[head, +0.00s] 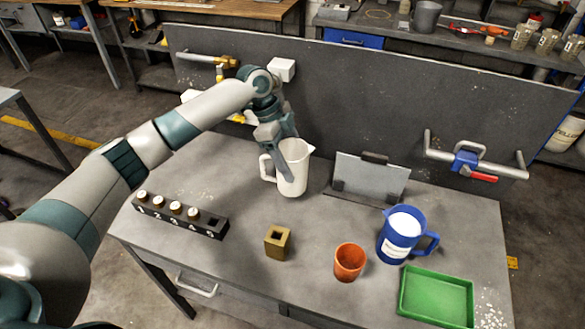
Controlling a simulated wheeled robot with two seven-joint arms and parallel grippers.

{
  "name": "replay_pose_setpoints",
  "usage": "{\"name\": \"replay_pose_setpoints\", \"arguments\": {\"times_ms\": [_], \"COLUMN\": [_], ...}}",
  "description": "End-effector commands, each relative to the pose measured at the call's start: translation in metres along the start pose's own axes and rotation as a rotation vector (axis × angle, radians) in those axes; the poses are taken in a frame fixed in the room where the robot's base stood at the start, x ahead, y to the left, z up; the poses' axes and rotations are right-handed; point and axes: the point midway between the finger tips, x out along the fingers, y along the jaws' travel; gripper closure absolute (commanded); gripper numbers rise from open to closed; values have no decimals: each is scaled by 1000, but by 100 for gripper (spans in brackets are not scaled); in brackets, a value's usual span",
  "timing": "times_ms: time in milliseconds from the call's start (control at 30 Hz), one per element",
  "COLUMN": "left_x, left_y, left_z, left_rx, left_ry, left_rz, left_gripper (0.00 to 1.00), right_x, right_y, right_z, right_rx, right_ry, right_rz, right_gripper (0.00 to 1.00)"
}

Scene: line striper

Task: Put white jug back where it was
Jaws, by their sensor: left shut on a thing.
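The white jug (293,179) is upright at the back middle of the grey table (225,262), its handle to the left and its spout to the upper right. My left gripper (291,155) reaches down over the jug's near upper wall and is shut on it. The gripper hides part of the rim. I cannot tell whether the jug's base touches the table. My right gripper is not in the view.
A grey panel stands behind. A tilted plate (368,181) is right of the jug. A blue jug (401,234), orange cup (349,262), green tray (436,297) and brass block (278,242) stand nearer. A numbered rack (180,215) with several vials lies left.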

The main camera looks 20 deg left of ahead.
Motion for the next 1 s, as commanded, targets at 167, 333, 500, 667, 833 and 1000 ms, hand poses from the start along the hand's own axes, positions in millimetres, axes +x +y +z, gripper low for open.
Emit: {"name": "replay_pose_setpoints", "arguments": {"times_ms": [167,333,500,667,833,1000], "left_x": [15,30,32,33,35,35], "left_y": [1,0,0,0,0,0], "left_z": [6,11,13,13,14,14], "left_rx": [-1,0,1,1,0,0], "left_ry": [0,1,1,1,0,0], "left_rz": [3,-1,-2,-1,0,1], "left_gripper": [79,79,79,79,17,15], "right_x": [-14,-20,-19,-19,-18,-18], "right_y": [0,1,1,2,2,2], "right_z": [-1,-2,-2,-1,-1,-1], "right_rx": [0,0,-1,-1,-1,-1], "right_ry": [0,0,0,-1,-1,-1], "right_rz": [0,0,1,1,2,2], "right_gripper": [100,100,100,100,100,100]}}
